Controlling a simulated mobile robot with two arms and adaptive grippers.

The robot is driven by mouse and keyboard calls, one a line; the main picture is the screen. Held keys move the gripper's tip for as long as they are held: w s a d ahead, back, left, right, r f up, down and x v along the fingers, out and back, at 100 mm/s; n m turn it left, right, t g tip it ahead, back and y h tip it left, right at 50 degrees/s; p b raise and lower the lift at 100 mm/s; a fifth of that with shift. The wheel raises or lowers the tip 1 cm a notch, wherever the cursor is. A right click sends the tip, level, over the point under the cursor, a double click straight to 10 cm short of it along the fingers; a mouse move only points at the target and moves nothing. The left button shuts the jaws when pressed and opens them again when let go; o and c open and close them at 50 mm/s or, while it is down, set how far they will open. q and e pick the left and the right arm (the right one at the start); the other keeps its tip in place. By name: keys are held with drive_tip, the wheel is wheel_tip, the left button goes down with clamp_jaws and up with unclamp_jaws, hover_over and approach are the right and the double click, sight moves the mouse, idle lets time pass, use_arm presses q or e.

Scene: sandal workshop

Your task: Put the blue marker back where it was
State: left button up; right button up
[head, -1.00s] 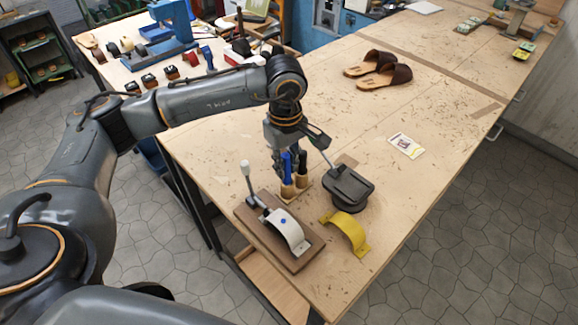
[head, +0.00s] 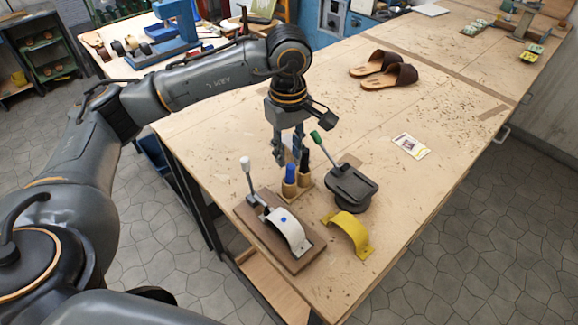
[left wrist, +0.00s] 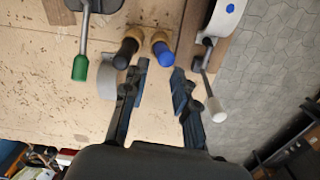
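The blue marker (head: 290,173) stands upright in a wooden holder (head: 307,190), beside a black marker (head: 304,160) in the same holder. In the left wrist view the blue marker (left wrist: 162,54) and the black marker (left wrist: 126,52) show side by side. My left gripper (head: 288,156) is above and behind the holder, fingers pointing down. In the left wrist view its fingers (left wrist: 158,88) are spread with nothing between them, apart from both markers. My right gripper is not seen.
A clamp with a white strap (head: 287,229) on a brown board stands in front of the holder. A black device with a green-tipped lever (head: 350,186) and a yellow arch (head: 350,233) are to the right.

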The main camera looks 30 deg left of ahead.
use_arm(q)
wheel_tip(320, 180, up, 7)
drive_tip(key=b, duration=0.1)
drive_tip(key=shift+b, duration=0.3)
